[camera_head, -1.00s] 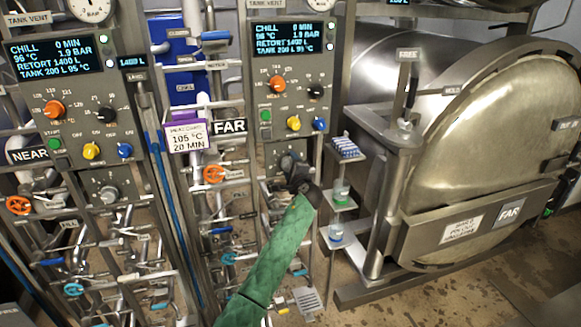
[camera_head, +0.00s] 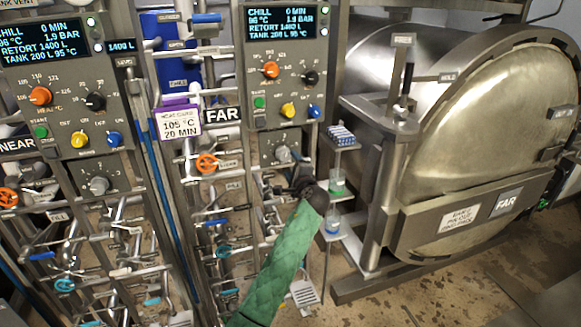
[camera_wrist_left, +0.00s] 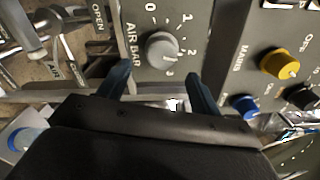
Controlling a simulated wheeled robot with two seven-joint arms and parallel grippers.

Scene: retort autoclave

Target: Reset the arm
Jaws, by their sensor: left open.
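My left arm (camera_head: 280,262), in a green sleeve, reaches up from the bottom of the head view. Its dark left gripper (camera_head: 300,184) is just below the FAR control panel's grey AIR BAR knob (camera_head: 284,154). In the left wrist view the two fingers of the gripper (camera_wrist_left: 158,80) are apart, with nothing between them. The grey AIR BAR knob (camera_wrist_left: 162,49) lies beyond the fingertips, and I see a gap to it. My right gripper is not in view.
The FAR panel has orange, yellow and blue (camera_head: 314,111) knobs. The NEAR panel (camera_head: 70,110) stands left, above pipes and valves. The FAR retort door (camera_head: 490,130) is at right. A small shelf with a blue rack (camera_head: 341,135) stands between. Open floor (camera_head: 450,285) lies at lower right.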

